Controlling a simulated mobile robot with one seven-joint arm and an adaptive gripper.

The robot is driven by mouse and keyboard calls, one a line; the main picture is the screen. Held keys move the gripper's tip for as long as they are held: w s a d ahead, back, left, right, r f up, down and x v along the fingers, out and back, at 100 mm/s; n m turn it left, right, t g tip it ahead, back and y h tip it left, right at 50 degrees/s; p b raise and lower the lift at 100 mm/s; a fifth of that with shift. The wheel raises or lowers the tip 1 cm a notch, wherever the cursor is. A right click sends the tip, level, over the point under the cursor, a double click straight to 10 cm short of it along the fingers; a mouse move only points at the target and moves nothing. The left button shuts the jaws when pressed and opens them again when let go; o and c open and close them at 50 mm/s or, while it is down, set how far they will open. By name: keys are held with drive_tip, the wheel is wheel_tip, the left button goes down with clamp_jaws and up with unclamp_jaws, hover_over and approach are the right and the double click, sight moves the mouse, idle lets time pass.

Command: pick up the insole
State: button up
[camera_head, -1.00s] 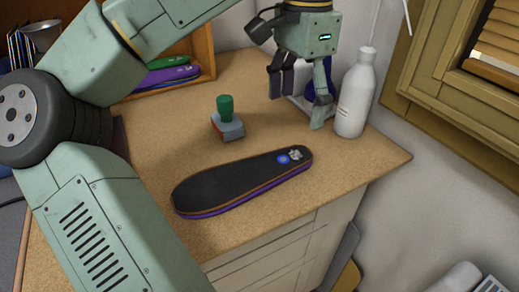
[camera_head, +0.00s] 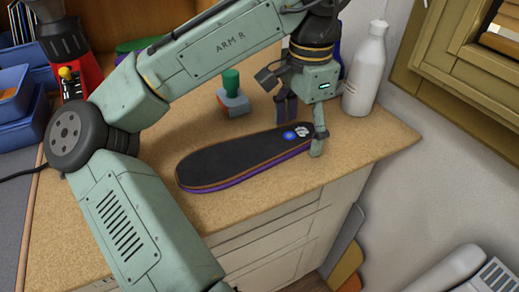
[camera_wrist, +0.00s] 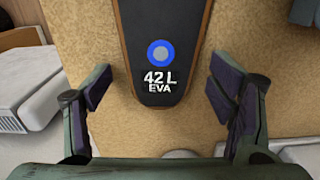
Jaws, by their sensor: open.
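The insole (camera_head: 240,160) lies flat on the tan worktop, black on top with a purple lower layer and a brown edge. Its narrower end, with a blue ring and white marking, points right toward my gripper (camera_head: 300,132). In the wrist view the insole (camera_wrist: 163,50) reads "42 L EVA", and its marked end sits between the two fingers of my gripper (camera_wrist: 165,98). The fingers are open, with a gap on each side of the insole, and hold nothing. In the head view one finger is beyond the insole's end and the other is at its near right side.
A stamp with a green handle (camera_head: 231,82) stands behind the insole. A white bottle (camera_head: 366,70) stands at the back right. Blue bins (camera_head: 22,110) are at the left.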

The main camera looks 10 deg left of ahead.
drive_tip(key=c, duration=1.1)
drive_tip(key=shift+r, duration=0.1)
wheel_tip(320, 180, up, 4)
drive_tip(key=p, duration=0.5)
drive_tip(key=shift+f, duration=0.2)
drive_tip(key=s+d+p, duration=0.1)
drive_tip(key=s+p, duration=0.1)
drive_tip(key=s, duration=0.3)
drive_tip(key=s+d+p, duration=0.1)
drive_tip(key=s+p, duration=0.1)
drive_tip(key=s, duration=0.3)
drive_tip(key=s+d+r+p, duration=0.1)
drive_tip(key=s+p, duration=0.1)
drive_tip(key=s, duration=0.3)
drive_tip(key=shift+s+d+r, duration=0.1)
drive_tip(key=shift+s+d, duration=0.05)
drive_tip(key=shift+s, duration=0.2)
drive_tip(key=shift+w+r, duration=0.1)
drive_tip(key=shift+w, duration=0.05)
